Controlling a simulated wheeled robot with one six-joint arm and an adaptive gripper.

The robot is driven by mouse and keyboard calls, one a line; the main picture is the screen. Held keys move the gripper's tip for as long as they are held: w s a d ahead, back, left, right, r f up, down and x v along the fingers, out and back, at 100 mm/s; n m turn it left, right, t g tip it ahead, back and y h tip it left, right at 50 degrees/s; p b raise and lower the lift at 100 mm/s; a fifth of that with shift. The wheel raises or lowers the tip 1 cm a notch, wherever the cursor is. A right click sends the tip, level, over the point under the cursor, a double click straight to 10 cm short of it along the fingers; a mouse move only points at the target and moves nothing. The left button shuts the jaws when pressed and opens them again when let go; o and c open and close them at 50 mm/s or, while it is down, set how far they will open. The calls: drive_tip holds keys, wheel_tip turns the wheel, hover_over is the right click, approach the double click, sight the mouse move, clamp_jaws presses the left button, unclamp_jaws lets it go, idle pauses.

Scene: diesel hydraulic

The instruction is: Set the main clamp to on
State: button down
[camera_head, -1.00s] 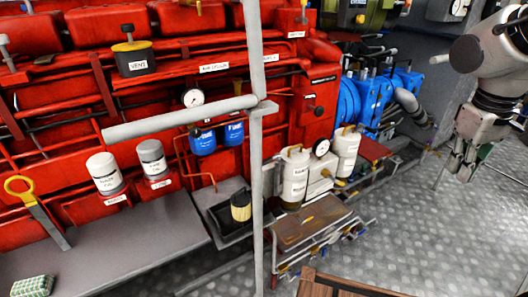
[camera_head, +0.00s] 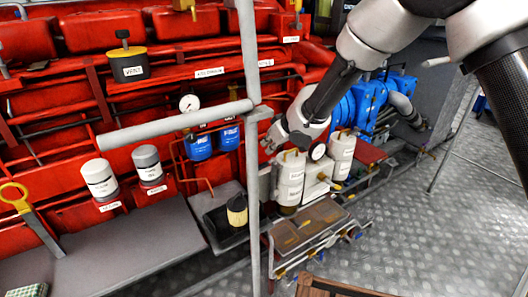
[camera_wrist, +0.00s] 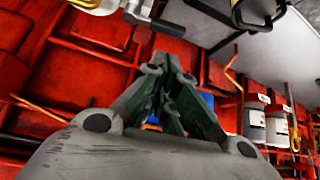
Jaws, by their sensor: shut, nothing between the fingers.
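I cannot pick out the main clamp with certainty; no label naming it can be read. My gripper (camera_head: 272,143) is beside the upright grey post, above and left of the white canisters, in the head view. It shows close up in the wrist view (camera_wrist: 165,68), with its fingers together and empty, pointing toward the red engine. Two white canisters with brass tops, a front one (camera_head: 291,178) and a rear one (camera_head: 341,156), stand below my arm. A dark bent handle (camera_wrist: 158,20) shows at the top of the wrist view.
The grey post (camera_head: 256,200) and horizontal rail (camera_head: 175,123) stand in front of the red engine (camera_head: 50,120). Blue filters (camera_head: 199,146) hang behind the rail. A brown-topped tray (camera_head: 305,225) sits below the canisters. The metal floor (camera_head: 430,225) is open at right.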

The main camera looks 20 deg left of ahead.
drive_tip(key=x, duration=0.9)
